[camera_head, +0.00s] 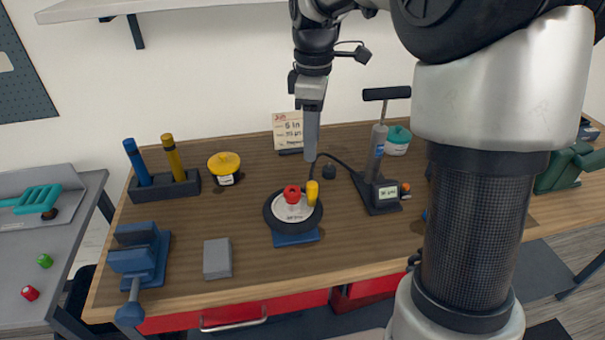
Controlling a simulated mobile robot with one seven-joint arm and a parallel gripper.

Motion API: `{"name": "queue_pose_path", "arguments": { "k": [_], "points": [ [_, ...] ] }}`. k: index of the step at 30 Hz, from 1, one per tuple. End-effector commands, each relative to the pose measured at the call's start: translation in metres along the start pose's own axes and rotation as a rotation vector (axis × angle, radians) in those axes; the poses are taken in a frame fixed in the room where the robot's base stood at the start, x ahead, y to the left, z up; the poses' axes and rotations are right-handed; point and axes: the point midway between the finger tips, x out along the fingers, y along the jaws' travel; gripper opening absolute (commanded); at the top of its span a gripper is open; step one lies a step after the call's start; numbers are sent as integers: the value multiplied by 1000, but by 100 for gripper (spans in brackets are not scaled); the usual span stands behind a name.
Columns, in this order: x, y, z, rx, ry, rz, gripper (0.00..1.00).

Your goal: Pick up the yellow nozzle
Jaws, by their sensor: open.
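The yellow nozzle (312,193) is a small upright cylinder at the right edge of a black-tyred wheel (272,221) on the workbench. A thin black hose (336,158) from the grey pump (379,150) curves down to its top. A red knob (291,193) sits on the wheel's hub just left of the nozzle. My gripper (310,157) points down above and behind the nozzle, apart from it. Its fingers show edge-on, open, with nothing seen between them.
A blue vise (139,255), grey block (217,259), screwdriver holder (164,188) and yellow tub (224,166) stand to the left. A pressure gauge (386,192) and teal tub (398,140) stand right. A note card (288,129) stands behind. My arm hides part of the right side.

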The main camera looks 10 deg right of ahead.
Motion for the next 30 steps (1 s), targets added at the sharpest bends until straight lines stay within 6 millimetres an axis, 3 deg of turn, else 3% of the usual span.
{"name": "queue_pose_path", "arguments": {
  "k": [3, 12, 20, 30],
  "points": [
    [29, -2, 1, 1, -2, -6, 43],
    [89, -2, 1, 2, -2, -4, 43],
    [109, -1, 1, 4, -1, -1, 43],
    [154, 1, 4, 2, -2, -2, 43]
  ]
}}
